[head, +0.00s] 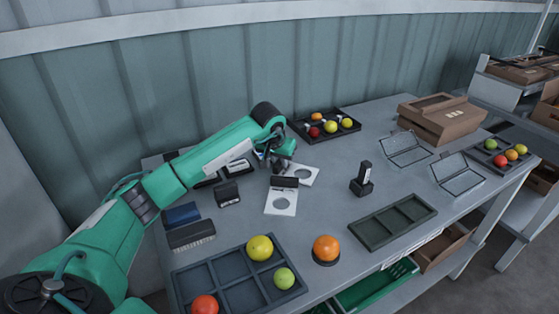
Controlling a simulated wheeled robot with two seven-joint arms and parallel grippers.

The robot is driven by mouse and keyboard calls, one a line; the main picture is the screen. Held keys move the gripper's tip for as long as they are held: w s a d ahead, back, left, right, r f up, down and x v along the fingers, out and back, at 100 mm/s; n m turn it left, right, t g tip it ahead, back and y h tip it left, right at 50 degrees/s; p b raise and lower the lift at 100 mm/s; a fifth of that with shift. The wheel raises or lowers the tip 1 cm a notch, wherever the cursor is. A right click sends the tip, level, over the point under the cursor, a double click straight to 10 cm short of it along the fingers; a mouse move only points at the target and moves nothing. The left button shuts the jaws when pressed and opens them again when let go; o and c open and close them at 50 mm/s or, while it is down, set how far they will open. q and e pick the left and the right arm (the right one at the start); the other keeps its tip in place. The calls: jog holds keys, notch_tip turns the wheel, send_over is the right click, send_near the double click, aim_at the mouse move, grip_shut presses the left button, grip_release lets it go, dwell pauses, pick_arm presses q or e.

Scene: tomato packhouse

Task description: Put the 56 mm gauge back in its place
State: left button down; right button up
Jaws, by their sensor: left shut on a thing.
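Two white gauge plates with round holes show near the middle of the table in the head view. The nearer gauge plate (281,208) has a dark block (285,182) at its far end. The farther gauge plate (304,173) is partly hidden behind that block and my gripper. My left gripper (281,163) reaches in from the left and is shut at the far side of these plates, on a gauge. Its fingertips are small and dark, so which plate it holds is unclear. No size marking is readable. My right gripper is not in view.
A compartment tray (222,287) with tomatoes lies at the front. An orange tomato (326,247) sits on a dark round base. An empty tray (393,222), a black upright tool (362,179) and clear punnets (458,175) stand right. Small dark boxes (228,193) stand left of the plates.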

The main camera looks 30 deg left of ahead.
pick_arm(q)
jog(key=shift+f, duration=0.35)
jog(key=c, duration=1.3)
grip_release()
jog(key=shift+c, duration=1.3)
jog(key=shift+r+p, duration=2.05)
jog(key=shift+r, duration=1.45)
jog(key=shift+r, duration=0.1)
